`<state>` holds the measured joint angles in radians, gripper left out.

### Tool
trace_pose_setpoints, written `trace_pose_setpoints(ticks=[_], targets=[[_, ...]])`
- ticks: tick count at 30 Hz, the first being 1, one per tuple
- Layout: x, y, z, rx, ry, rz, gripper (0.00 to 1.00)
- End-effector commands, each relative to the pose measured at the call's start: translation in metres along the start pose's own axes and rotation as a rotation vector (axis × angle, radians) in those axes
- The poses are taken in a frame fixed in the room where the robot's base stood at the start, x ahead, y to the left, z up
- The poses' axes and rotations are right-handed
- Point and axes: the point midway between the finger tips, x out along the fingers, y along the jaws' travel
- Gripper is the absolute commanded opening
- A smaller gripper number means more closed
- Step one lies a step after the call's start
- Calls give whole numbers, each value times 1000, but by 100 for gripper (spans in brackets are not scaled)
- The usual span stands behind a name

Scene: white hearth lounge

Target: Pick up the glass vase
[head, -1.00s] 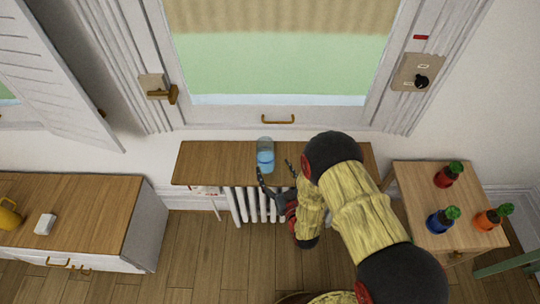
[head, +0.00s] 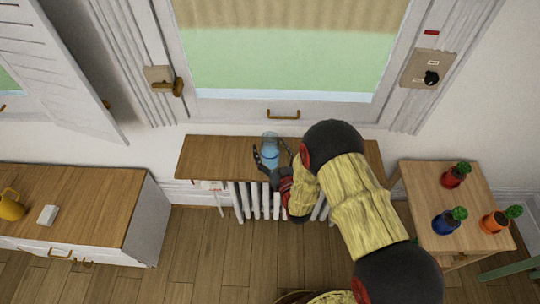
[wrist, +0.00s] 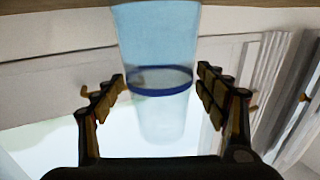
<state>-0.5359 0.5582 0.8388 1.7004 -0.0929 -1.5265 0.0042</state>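The glass vase (head: 270,150), clear with blue in it, stands upright on the wooden shelf (head: 215,158) above the radiator, below the window. My gripper (head: 272,158) is at the shelf's front edge with one finger on each side of the vase. In the wrist view the vase (wrist: 157,60) lies between the two open fingers of my gripper (wrist: 162,90), with a dark blue ring around it. A gap shows between each finger and the glass. My arm covers the right part of the shelf.
A white radiator (head: 258,203) is under the shelf. At left, a cabinet (head: 100,190) holds a yellow mug (head: 11,206) and a white block (head: 47,215).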

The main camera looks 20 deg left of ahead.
Motion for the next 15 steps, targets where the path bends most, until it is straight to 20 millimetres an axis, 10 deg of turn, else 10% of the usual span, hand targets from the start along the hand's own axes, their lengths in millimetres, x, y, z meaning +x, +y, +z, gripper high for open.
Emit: trace_pose_setpoints(ticks=[15], targets=[[0,0,0,0,0,0,41]])
